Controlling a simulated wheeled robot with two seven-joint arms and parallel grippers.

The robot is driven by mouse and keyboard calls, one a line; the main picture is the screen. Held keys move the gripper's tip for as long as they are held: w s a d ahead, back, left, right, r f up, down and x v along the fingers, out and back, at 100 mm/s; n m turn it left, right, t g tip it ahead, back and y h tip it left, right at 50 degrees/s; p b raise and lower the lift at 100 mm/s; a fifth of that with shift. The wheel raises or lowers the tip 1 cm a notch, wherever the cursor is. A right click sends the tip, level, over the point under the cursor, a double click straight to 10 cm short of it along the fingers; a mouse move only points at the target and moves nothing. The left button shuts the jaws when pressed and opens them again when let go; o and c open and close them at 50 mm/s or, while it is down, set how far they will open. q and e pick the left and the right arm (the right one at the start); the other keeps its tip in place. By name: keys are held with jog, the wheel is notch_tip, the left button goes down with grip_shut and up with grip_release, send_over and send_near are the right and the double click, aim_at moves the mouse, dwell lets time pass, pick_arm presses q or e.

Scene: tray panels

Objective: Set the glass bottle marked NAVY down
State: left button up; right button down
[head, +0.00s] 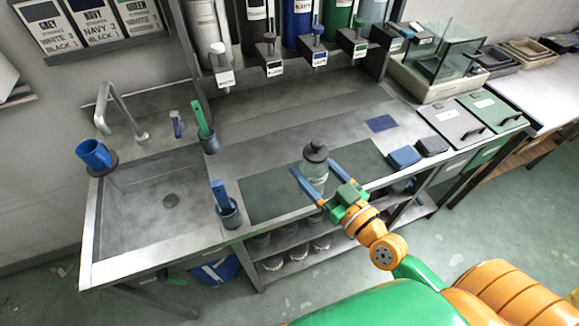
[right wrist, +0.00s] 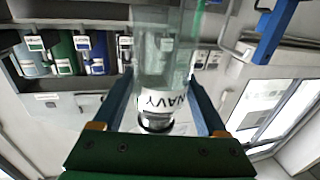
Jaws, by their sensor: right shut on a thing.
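The clear glass bottle (head: 315,164) with a dark round cap is upright over the dark mat at the front middle of the bench in the head view. My right gripper (head: 313,170) is shut on it, one blue finger on each side. In the right wrist view the bottle (right wrist: 165,65) stands between the fingers (right wrist: 163,100), and its white label reads NAVY upside down. I cannot tell whether the bottle's base touches the mat. My left gripper is not in view.
The dark mat (head: 262,183) is bare left of the bottle. A cup with a blue-handled tool (head: 229,215) stands at the front edge. The sink (head: 150,215) is at left. Blue and black pads (head: 404,157) lie right. Taps with labelled dispensers (head: 318,60) line the back.

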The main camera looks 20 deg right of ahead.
jog(key=w+a+f+b, duration=0.1)
jog(key=w+f+b, duration=0.1)
jog(key=w+f, duration=0.1)
jog(key=w+a+f+b, duration=0.1)
jog(key=w+f+b, duration=0.1)
jog(key=w+f, duration=0.1)
jog(key=w+a+f+b, duration=0.1)
jog(key=w+f+b, duration=0.1)
jog(key=f, duration=0.3)
jog(key=shift+w+a+f+b, duration=0.15)
jog(key=shift+w+a+b, duration=0.15)
jog(key=shift+w+a, duration=0.15)
jog(key=shift+d, duration=0.15)
jog(key=shift+w, duration=0.1)
